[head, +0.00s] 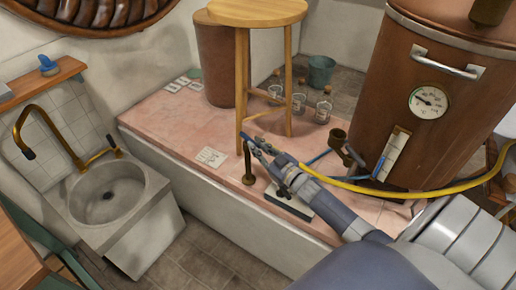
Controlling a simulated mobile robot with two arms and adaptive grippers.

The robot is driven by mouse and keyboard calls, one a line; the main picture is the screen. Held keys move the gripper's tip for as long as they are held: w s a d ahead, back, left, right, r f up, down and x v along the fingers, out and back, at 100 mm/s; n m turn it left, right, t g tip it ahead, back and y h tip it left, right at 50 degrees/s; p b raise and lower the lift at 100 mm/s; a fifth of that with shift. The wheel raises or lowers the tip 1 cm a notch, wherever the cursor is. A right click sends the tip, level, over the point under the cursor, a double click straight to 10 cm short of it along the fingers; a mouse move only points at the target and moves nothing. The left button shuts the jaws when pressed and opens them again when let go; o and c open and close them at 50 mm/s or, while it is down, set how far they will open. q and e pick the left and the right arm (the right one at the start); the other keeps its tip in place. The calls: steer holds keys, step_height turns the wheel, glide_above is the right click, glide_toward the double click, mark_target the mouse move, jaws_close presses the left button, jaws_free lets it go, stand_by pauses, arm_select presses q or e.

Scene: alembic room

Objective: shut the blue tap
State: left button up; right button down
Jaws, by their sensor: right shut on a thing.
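A brass pipe tap (248,167) stands upright near the front edge of the pink-tiled platform. A thin blue lever end (245,136) shows at its top, beside my fingers. My right gripper (259,146) reaches in from the lower right and is shut at this lever. The fingers cover part of the lever and the tap's head, so the exact grip is hard to see. My left gripper is not in view.
A wooden stool (257,12) stands close behind the tap. A copper vessel (395,110) with a gauge stands at right, a yellow hose (400,193) crossing before it. Glass jars (299,102) stand behind the stool. A stone sink (108,200) is at left.

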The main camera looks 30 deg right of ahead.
steer(key=n+y+b, duration=0.1)
steer(key=y, duration=0.1)
steer(key=d+n+g+y+b, duration=0.1)
steer(key=n+y+b, duration=0.1)
steer(key=y+b, duration=0.1)
steer(key=shift+w+d+n+g+y, duration=0.25)
steer(key=shift+d+n+g+y, duration=0.05)
steer(key=shift+d, duration=0.05)
steer(key=c, duration=1.6)
jaws_free()
steer(key=shift+o, duration=0.2)
steer(key=shift+s, duration=0.1)
steer(key=v, duration=1.1)
steer(key=shift+s, duration=0.4)
steer(key=shift+d, duration=0.15)
